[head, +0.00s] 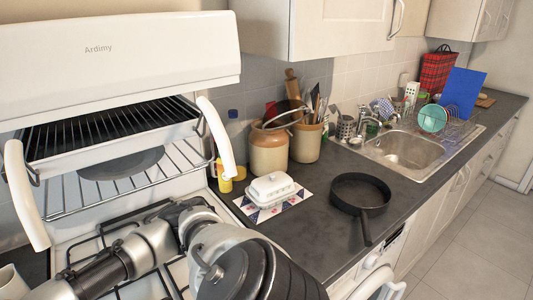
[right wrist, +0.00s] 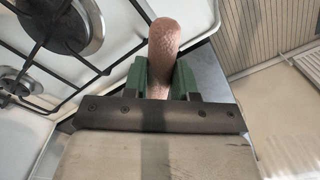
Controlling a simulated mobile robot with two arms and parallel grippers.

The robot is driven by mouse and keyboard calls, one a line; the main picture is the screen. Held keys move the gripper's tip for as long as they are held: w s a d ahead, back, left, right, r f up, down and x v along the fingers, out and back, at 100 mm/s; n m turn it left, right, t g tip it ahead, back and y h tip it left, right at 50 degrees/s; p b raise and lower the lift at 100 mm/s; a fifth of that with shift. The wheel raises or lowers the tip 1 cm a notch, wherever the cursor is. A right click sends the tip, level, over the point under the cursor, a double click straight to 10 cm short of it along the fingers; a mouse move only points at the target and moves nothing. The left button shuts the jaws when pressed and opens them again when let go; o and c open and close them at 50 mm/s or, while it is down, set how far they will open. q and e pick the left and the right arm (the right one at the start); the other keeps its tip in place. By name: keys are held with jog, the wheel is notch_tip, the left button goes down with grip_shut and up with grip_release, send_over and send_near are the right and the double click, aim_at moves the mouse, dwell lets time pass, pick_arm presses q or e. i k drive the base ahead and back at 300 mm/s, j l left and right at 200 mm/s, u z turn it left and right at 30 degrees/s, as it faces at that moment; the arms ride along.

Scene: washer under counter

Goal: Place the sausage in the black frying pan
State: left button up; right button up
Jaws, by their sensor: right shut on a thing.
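The sausage (right wrist: 163,45) is brown-pink and shows in the right wrist view. My right gripper (right wrist: 160,80) is shut on it, with a green finger on either side, and one rounded end sticks out past the fingertips. The black frying pan (head: 361,192) sits empty on the dark counter in the head view, its handle pointing toward the front edge. In the head view an arm of mine covers part of the hob, and neither gripper nor sausage can be made out there. My left gripper is in neither view.
A white butter dish (head: 271,188) stands on a patterned mat left of the pan. Stoneware crocks (head: 268,150) with utensils stand behind. The sink (head: 402,150) and dish rack lie to the right. The gas hob (right wrist: 70,25) and its grates are beside the sausage.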

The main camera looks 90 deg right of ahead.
aim_at(351, 195)
jog(key=k+l+z, duration=0.2)
jog(key=z, duration=0.25)
jog(key=k+l+z, duration=0.1)
jog(key=z, duration=0.3)
jog(key=k+l, duration=0.15)
jog(key=l, duration=0.2)
jog(key=k+l+z, duration=0.15)
jog(key=l, duration=0.2)
jog(key=k+l, duration=0.1)
jog(key=l, duration=0.3)
jog(key=k+l+z, duration=0.1)
jog(key=l, duration=0.25)
jog(key=k+l+z, duration=0.1)
jog(key=l, duration=0.3)
